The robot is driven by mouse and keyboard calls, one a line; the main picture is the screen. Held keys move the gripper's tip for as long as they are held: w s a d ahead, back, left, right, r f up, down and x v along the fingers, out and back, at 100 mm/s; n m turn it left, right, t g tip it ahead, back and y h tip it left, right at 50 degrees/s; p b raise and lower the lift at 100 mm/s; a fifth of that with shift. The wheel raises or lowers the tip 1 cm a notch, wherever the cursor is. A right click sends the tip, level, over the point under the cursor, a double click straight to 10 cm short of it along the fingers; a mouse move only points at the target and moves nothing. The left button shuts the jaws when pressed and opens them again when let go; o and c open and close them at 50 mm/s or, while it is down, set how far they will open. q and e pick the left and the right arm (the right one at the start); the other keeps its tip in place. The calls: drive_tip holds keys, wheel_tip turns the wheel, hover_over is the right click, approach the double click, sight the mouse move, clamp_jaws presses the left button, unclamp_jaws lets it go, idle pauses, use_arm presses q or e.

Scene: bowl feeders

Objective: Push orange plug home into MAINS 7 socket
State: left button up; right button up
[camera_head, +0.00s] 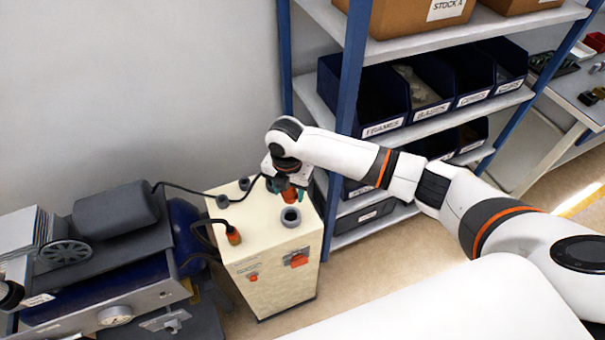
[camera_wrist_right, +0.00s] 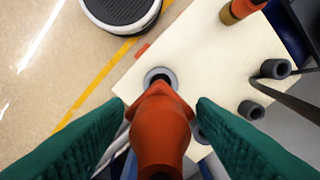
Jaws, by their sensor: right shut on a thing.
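My right gripper (camera_head: 287,190) is over the top of the cream cabinet (camera_head: 255,213). Its green fingers (camera_wrist_right: 158,128) are shut on the orange plug (camera_wrist_right: 160,135), which also shows in the head view (camera_head: 289,194). In the wrist view the plug's front end overlaps the near edge of a grey ring socket (camera_wrist_right: 160,74). The socket's opening shows beyond the plug, so the plug looks apart from it. In the head view that socket appears as a grey ring (camera_head: 291,216) just below the plug. No MAINS 7 label is readable. My left gripper is not in view.
A second orange plug (camera_head: 233,236) with a black cable sits at the cabinet's left edge. Other grey sockets (camera_head: 222,201) stand on the top. A machine with a blue tank (camera_head: 188,225) is to the left. A shelf with blue bins (camera_head: 390,100) stands behind right.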

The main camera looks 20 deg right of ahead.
drive_tip(key=shift+f+b, duration=2.75)
drive_tip(key=shift+f, duration=0.8)
drive_tip(key=shift+r, duration=0.1)
drive_tip(key=shift+f+p, duration=0.25)
drive_tip(key=shift+p, duration=0.25)
drive_tip(key=shift+f+b, duration=0.65)
drive_tip(key=shift+f, duration=0.65)
drive_tip(key=o, duration=1.4)
